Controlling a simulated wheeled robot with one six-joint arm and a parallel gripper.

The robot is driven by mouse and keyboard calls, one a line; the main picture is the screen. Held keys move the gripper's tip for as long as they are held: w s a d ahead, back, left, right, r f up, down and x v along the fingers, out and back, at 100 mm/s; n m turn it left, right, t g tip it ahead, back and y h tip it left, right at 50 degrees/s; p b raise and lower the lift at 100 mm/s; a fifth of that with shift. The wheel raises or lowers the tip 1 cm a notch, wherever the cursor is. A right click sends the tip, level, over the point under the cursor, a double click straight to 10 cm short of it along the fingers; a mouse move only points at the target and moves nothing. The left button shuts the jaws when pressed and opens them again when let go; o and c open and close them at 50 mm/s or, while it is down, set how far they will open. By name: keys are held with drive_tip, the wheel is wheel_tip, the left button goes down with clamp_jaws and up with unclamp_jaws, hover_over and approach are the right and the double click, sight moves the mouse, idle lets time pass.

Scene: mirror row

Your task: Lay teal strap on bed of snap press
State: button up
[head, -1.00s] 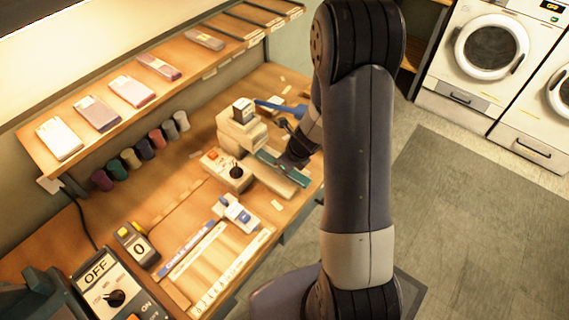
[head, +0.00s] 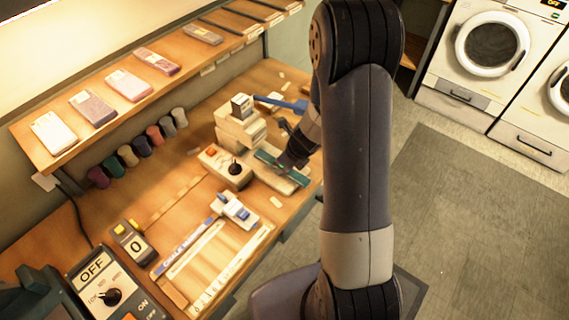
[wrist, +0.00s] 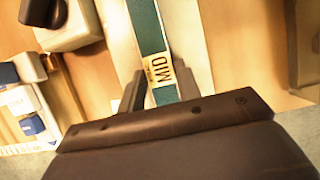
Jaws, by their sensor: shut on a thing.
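The teal strap (wrist: 148,28) has a yellow tag reading MID near its near end. It lies lengthwise over the pale bed of the snap press (wrist: 120,42); whether it touches the bed I cannot tell. My gripper (wrist: 152,92) is shut on the strap near the tag, one finger on each side.
A control box with a black knob (head: 234,168) stands left of the press bed. A blue-handled tool (head: 285,103) lies behind the press. A white-and-blue device (head: 235,210) and rulers (head: 190,250) lie nearer. Spools (head: 141,147) line the wall.

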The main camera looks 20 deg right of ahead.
drive_tip(key=shift+f, duration=0.15)
drive_tip(key=o, duration=1.1)
drive_tip(key=shift+o, duration=0.2)
drive_tip(key=p+v, duration=0.2)
drive_tip(key=v, duration=0.8)
drive_tip(key=shift+r, duration=0.4)
